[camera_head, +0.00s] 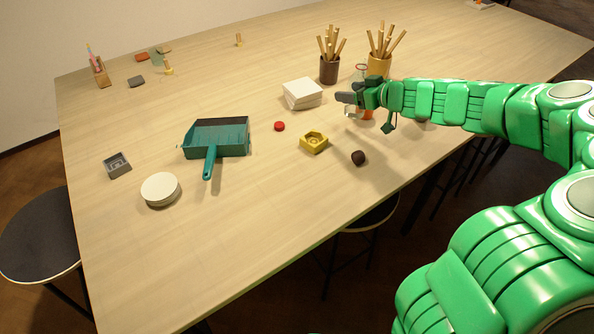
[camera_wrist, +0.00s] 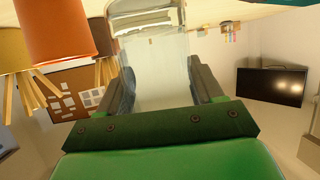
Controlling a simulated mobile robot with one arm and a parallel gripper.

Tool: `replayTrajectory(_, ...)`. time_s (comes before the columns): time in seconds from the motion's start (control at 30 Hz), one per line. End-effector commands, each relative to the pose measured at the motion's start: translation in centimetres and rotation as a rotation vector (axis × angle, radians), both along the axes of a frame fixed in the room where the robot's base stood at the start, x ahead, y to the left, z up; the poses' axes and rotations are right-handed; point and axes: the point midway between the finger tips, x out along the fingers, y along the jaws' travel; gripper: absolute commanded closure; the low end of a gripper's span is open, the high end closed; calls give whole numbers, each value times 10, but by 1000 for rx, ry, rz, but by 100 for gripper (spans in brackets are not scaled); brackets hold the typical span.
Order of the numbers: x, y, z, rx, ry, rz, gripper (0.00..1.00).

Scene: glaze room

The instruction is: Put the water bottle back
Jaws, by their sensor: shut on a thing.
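My gripper (camera_head: 352,98) is near the table's right side, by the pots of sticks. In the wrist view my gripper (camera_wrist: 160,92) is shut on a clear, see-through bottle (camera_wrist: 158,75), which stands between the two fingers. The picture there is upside down, with the tabletop along the top edge. In the head view the fingers hide most of the bottle, and a clear part with a reddish rim (camera_head: 361,68) shows just above them. I cannot tell whether its base touches the table.
An orange cup (camera_head: 366,114) is close beside my gripper, also in the wrist view (camera_wrist: 60,28). A brown pot (camera_head: 329,72) and an ochre pot (camera_head: 378,66) hold sticks. White tiles (camera_head: 302,92), a red disc (camera_head: 279,126), a yellow block (camera_head: 314,142) and a teal dustpan (camera_head: 217,138) lie leftward.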

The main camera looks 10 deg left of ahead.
Motion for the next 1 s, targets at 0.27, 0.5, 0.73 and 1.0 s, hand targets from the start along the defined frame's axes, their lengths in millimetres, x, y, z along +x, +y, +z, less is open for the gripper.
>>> replayTrajectory(0.27,1,-1,42,-3,-4,-1,72)
replayTrajectory(0.5,1,-1,66,-3,-4,-3,72)
replayTrajectory(0.73,-19,18,65,-3,1,57,72)
replayTrajectory(1.0,-56,50,66,-6,0,168,72)
